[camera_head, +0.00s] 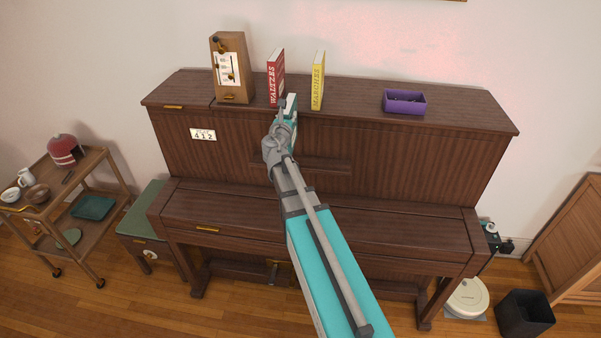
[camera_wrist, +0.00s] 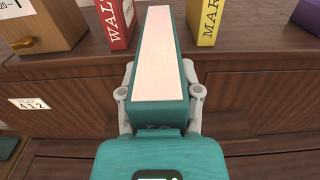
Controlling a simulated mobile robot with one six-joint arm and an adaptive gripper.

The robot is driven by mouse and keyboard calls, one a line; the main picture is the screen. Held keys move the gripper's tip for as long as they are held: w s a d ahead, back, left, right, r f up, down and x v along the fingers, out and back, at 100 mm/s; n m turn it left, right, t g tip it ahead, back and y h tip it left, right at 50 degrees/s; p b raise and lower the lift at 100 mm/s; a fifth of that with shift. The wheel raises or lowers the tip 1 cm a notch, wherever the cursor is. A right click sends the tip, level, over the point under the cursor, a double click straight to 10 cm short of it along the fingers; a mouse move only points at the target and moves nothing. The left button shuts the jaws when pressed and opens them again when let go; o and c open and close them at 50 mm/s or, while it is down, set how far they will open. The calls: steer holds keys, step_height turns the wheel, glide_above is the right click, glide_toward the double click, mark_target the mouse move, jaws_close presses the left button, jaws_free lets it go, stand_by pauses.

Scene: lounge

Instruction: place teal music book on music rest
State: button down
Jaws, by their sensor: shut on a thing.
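The teal music book (camera_wrist: 163,60) is gripped between both fingers of my gripper (camera_wrist: 160,98) in the wrist view. Its pale page edges face the camera and its teal cover shows along the sides. In the head view the book (camera_head: 291,106) shows just beyond my gripper (camera_head: 282,128), in front of the piano's upper panel near the top edge, between the red and yellow books. Whether it touches the piano cannot be told. A narrow ledge (camera_head: 328,167), likely the music rest, crosses the piano's front panel below the book, partly hidden by my arm.
On the piano top (camera_head: 355,98) stand a wooden metronome-like box (camera_head: 230,92), a red WALTZES book (camera_head: 275,75), a yellow MARCHES book (camera_head: 318,80) and a purple tray (camera_head: 404,102). A trolley (camera_head: 90,215) and green-topped stool (camera_head: 143,212) stand left; a black bin (camera_head: 525,315) stands right.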

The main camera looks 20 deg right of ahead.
steer(key=shift+f+b, duration=2.1)
steer(key=shift+f, duration=0.5)
steer(key=shift+a, duration=0.1)
